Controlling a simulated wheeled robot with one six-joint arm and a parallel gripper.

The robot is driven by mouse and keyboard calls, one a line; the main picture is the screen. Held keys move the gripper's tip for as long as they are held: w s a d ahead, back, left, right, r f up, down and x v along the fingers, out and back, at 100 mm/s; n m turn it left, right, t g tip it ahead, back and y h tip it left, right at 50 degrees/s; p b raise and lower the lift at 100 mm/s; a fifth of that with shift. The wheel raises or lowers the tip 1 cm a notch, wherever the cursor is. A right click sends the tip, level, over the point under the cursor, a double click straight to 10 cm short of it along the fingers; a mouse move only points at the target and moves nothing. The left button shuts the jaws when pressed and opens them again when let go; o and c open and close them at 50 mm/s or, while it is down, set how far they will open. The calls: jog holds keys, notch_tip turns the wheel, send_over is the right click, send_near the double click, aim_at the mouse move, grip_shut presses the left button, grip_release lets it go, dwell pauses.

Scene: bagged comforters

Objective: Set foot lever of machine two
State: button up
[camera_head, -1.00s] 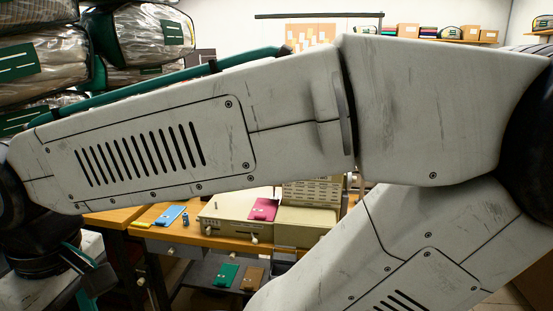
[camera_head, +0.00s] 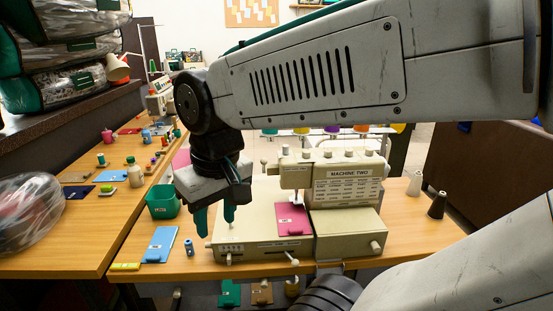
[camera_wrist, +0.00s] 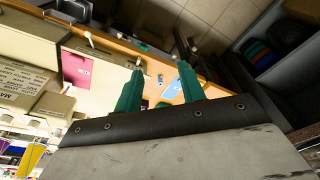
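Machine two (camera_head: 345,190), a cream sewing machine with a "MACHINE TWO" label, stands on the wooden table. A magenta cloth piece (camera_head: 293,219) lies under its needle area. A small pale lever (camera_head: 291,258) sticks out at the front edge of its bed; I cannot tell whether this is the foot lever. My gripper (camera_head: 214,220), with green fingers, points down over the left end of the machine's bed, apart from the lever. The fingers are spread and empty; they also show in the wrist view (camera_wrist: 160,72), with the machine (camera_wrist: 30,85) to their left.
Thread cones (camera_head: 437,205) stand right. Green and brown pieces (camera_head: 229,293) lie below the table front. Bagged comforters (camera_head: 75,50) are stacked at upper left.

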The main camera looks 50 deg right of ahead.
jog(key=w+d+m, duration=0.4)
jog(key=w+d, duration=0.4)
jog(key=d, duration=0.1)
jog(key=m+t+h, duration=0.2)
jog(key=m+h, duration=0.1)
jog(key=m, duration=0.3)
send_over(264, 163)
jog(key=s+a, duration=0.1)
jog(key=shift+f, duration=0.45)
jog(key=x, duration=0.6)
jog(key=shift+d+f, duration=0.35)
jog(key=shift+w+d+f, duration=0.15)
jog(key=shift+w+f, duration=0.05)
jog(key=shift+f, duration=0.35)
